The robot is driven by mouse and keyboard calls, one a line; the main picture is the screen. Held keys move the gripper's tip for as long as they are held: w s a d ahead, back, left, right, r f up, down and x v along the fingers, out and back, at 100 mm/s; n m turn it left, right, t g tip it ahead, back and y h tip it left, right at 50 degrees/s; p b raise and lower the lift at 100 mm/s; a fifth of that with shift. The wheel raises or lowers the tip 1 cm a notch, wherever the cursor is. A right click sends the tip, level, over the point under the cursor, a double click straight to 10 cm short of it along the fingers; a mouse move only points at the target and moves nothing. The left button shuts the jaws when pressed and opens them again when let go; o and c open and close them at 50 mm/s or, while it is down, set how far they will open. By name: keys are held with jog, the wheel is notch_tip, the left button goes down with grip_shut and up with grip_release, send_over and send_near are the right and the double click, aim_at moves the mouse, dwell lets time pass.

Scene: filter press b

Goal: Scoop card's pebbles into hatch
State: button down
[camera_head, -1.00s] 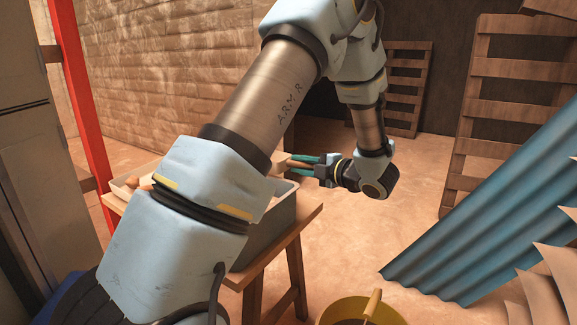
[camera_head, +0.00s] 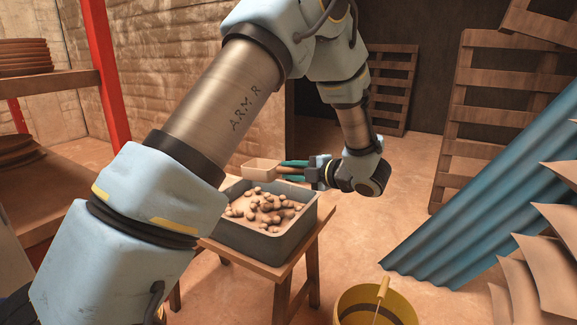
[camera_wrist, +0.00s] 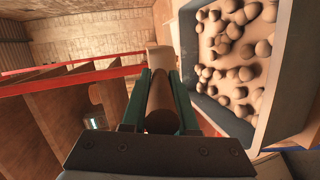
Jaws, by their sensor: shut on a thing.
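My gripper (camera_head: 294,170), with green fingers, is shut on the handle of a small pale scoop (camera_head: 262,167). The scoop is level above the far edge of a grey tray (camera_head: 285,243), and no pebbles can be made out in it. Brown pebbles (camera_head: 265,212) lie in the tray, which stands on a wooden table. In the wrist view the round wooden handle (camera_wrist: 162,115) runs between the fingers, with the scoop's back beyond. The pebble-filled tray (camera_wrist: 186,55) is to the right there. I cannot make out a card or a hatch.
A wooden shelf (camera_head: 50,85) with brown plates and a red post is at left. A yellow bucket (camera_head: 345,305) stands on the floor in front. Blue corrugated sheets (camera_head: 480,210) and wooden pallets (camera_head: 500,110) are at right. The floor between is clear.

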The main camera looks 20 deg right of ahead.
jog(key=g+h+p, duration=0.1)
jog(key=p, duration=0.1)
jog(key=w+a+f+g+h+p, duration=0.1)
jog(key=g, duration=0.1)
jog(key=shift+w+a+n+p, duration=0.15)
jog(key=shift+a+n+p, duration=0.1)
jog(key=shift+n+p, duration=0.1)
notch_tip(320, 180, down, 6)
jog(key=b, duration=0.4)
jog(key=shift+d+f+h, duration=0.15)
jog(key=shift+h, duration=0.25)
jog(key=shift+r+p, duration=4.25)
jog(key=shift+r, duration=0.85)
